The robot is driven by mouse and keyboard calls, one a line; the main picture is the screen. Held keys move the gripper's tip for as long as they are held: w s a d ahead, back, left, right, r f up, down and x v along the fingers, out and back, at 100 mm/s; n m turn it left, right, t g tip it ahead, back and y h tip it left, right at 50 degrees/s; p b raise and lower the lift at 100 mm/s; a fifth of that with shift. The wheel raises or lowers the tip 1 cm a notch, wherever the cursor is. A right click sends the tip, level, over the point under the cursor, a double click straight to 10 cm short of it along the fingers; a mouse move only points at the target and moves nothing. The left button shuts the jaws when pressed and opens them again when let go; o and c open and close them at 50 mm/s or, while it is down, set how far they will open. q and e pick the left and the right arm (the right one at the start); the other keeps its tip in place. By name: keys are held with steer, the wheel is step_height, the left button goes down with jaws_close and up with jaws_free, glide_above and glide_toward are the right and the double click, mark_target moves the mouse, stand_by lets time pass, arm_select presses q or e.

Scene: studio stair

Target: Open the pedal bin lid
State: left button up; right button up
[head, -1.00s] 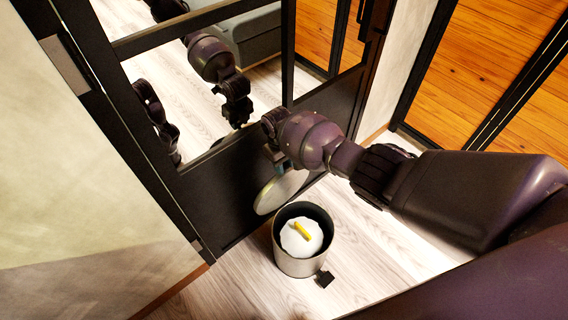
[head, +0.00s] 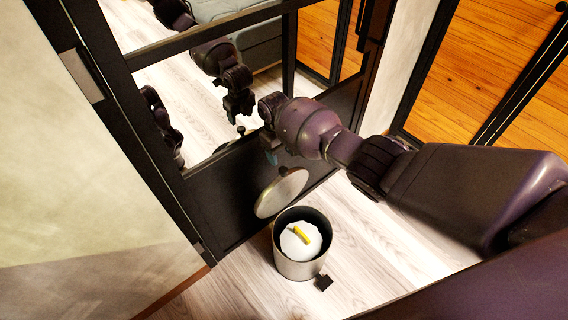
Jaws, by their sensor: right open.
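The pedal bin (head: 298,264) is a pale metal cylinder with a dark inner rim, upright on the floor near the black door. Its round lid (head: 281,194) is raised, standing steeply tilted behind the bin's mouth. A small dark pedal (head: 323,282) sticks out at the bin's foot. Inside the bin lie something white and a yellow piece (head: 300,234). My right gripper (head: 272,156) is open and empty, just above the lid and apart from it; my wrist partly hides it. My left gripper is not directly in view.
The black-framed door (head: 232,205) stands close behind the bin, its glass reflecting arms. A pale wall (head: 90,200) fills the left. Orange wood panels in black frames (head: 470,65) stand at the right. Wooden floor (head: 375,250) is free to the right of the bin.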

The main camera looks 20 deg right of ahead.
steer(key=shift+w+a+r, duration=0.1)
steer(key=shift+w+r, duration=0.1)
steer(key=shift+r, duration=0.75)
arm_select(q)
steer(key=shift+s+p, duration=0.35)
steer(key=shift+s, duration=0.05)
arm_select(e)
steer(key=shift+r, duration=0.8)
arm_select(q)
steer(key=shift+w+r, duration=0.25)
steer(key=shift+w, duration=0.05)
arm_select(e)
steer(key=shift+f, duration=0.1)
